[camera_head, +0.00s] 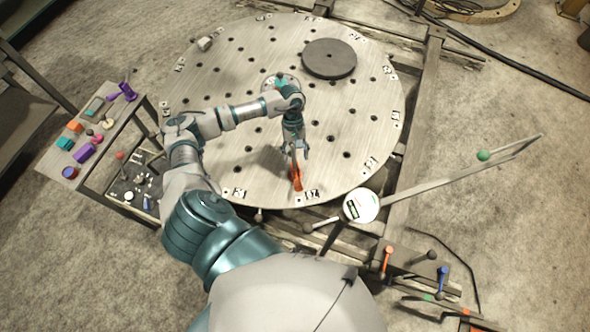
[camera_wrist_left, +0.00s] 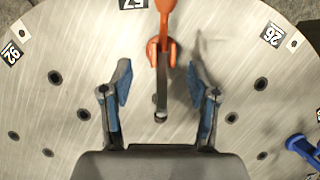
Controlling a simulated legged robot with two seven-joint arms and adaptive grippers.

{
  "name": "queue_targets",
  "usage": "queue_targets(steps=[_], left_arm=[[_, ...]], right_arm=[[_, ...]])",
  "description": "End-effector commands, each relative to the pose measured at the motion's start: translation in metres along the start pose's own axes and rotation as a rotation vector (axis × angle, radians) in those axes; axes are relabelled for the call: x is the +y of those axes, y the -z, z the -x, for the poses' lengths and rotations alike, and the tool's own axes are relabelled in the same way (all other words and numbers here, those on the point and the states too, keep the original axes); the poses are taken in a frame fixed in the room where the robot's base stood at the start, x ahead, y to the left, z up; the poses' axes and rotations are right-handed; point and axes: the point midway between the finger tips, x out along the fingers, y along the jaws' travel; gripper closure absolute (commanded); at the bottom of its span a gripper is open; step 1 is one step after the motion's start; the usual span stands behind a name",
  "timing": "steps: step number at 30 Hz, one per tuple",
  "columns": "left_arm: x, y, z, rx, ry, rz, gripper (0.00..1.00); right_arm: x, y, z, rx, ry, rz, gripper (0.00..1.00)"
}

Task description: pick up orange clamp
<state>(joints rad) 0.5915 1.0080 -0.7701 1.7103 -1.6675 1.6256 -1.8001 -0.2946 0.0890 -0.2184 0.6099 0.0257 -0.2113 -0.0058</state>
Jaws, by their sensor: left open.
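The orange clamp (camera_head: 297,181) lies on the round perforated table (camera_head: 225,120), near its front edge. In the left wrist view the orange clamp (camera_wrist_left: 164,47) shows its orange part at the top and a grey bar reaching down between my fingers. My left gripper (camera_head: 299,153) is over the table at the clamp. In the wrist view the left gripper (camera_wrist_left: 161,80) is open, with one blue-padded finger on each side of the bar and gaps on both sides. My right gripper is not in view.
A dark round disc (camera_head: 329,58) lies on the table's far side. A blue clamp (camera_wrist_left: 303,148) shows at the right of the wrist view. A side cart (camera_head: 90,150) with colourful small objects stands at the left. A white round post top (camera_head: 361,205) is right of the clamp.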

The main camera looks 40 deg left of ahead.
Motion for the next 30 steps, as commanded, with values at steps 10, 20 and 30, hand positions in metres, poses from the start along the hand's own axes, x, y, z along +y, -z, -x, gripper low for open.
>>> queue_targets(steps=[10,20,30], left_arm=[[-0.004,0.005,-0.03,-0.008,-0.002,0.001,0.4],[-0.003,0.005,-0.061,-0.002,-0.002,-0.001,0.4],[-0.002,0.005,-0.06,-0.003,-0.003,-0.001,1.0]], right_arm=[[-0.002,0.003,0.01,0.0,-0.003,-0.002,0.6],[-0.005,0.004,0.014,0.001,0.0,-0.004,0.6],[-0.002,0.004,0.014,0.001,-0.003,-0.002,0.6]])
